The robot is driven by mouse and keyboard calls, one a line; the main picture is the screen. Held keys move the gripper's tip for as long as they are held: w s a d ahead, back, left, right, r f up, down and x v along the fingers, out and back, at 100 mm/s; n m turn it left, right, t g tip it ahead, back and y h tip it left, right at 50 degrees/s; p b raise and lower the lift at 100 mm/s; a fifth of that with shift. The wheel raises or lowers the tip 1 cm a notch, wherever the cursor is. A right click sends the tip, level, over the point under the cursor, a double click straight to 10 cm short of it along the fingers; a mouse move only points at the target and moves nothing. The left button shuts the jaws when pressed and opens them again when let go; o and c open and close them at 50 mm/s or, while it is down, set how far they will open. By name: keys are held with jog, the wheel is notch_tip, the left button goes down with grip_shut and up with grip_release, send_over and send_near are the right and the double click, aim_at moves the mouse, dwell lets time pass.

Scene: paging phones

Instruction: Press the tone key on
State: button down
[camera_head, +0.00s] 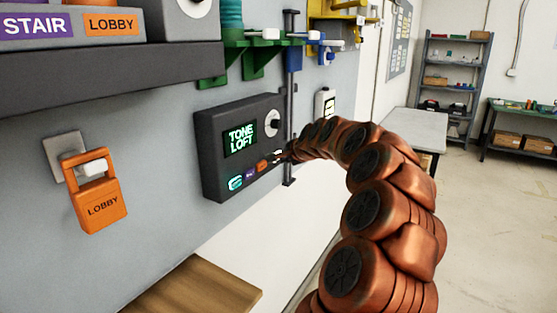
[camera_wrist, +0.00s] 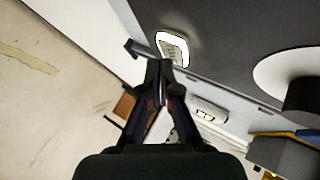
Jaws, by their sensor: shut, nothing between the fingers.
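A dark panel (camera_head: 215,170) on the wall has a screen (camera_head: 240,138) reading "TONE LOFT". Below the screen is a row of small keys: a teal one (camera_head: 235,183), a purple one (camera_head: 250,174) and an orange one (camera_head: 262,165). Their labels are too small to read. My gripper (camera_head: 284,157) is at the right end of this row. In the wrist view my gripper (camera_wrist: 160,66) is shut and empty, its tips close to a white key (camera_wrist: 173,48) with unreadable marks. I cannot tell whether they touch it. I cannot tell which key is the tone key.
A round knob (camera_head: 272,123) sits right of the screen and shows large in the wrist view (camera_wrist: 300,75). A vertical rod (camera_head: 289,100) stands at the panel's right edge. An orange "LOBBY" tag (camera_head: 100,207) hangs at left. A wooden top (camera_head: 195,288) lies below.

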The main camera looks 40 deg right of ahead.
jog(key=shift+s, duration=0.1)
jog(key=s+b, duration=0.1)
jog(key=s, duration=0.1)
jog(key=s+d+b, duration=0.1)
jog(key=s+b, duration=0.1)
jog(key=s, duration=0.1)
jog(key=shift+s+d, duration=0.3)
jog(key=shift+d, duration=0.05)
dwell(0.3)
dwell(0.4)
